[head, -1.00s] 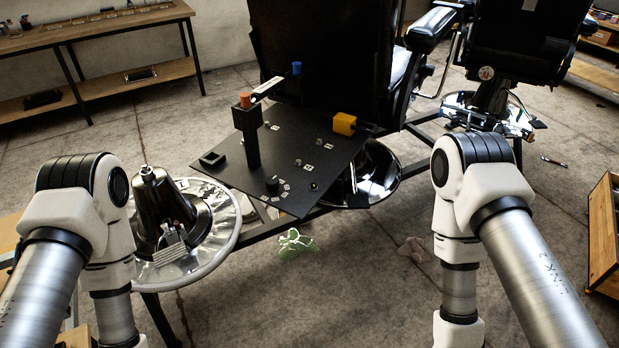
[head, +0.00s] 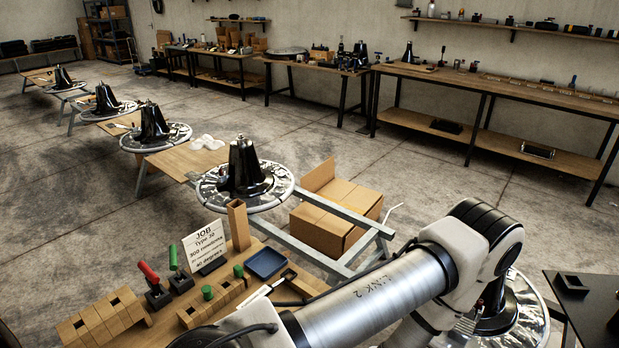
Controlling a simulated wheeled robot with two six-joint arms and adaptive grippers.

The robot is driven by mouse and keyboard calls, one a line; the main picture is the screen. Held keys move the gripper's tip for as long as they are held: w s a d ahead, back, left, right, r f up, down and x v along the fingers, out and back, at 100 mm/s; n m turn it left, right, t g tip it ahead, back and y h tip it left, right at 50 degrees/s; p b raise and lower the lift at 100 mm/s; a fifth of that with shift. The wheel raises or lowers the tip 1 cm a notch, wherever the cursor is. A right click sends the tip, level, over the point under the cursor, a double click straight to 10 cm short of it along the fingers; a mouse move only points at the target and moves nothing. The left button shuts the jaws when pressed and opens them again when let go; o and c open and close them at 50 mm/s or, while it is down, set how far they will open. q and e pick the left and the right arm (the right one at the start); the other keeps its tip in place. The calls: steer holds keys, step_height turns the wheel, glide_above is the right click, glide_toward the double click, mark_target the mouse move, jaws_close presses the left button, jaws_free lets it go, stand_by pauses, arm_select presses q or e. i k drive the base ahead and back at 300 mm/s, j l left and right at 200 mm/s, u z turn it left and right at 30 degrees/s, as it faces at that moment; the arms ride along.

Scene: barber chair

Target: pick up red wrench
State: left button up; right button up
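A red-handled tool (head: 149,272) stands tilted in a black holder on the wooden bench at the lower left of the head view. It may be the red wrench, but its working end is hidden in the holder. A similar green-handled tool (head: 173,256) stands just behind it to the right. One of my arms crosses the lower right of the view, to the right of these tools. Its gripper is out of the picture, and my other gripper does not show either.
Around the tools are slotted wooden blocks (head: 104,318), a white job sign (head: 196,245), a blue tray (head: 265,263) and an upright wooden box (head: 238,225). A cardboard box (head: 334,218) sits behind the bench. Open concrete floor (head: 300,125) lies beyond.

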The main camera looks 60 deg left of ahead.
mark_target(152, 280)
steer(key=u, duration=3.15)
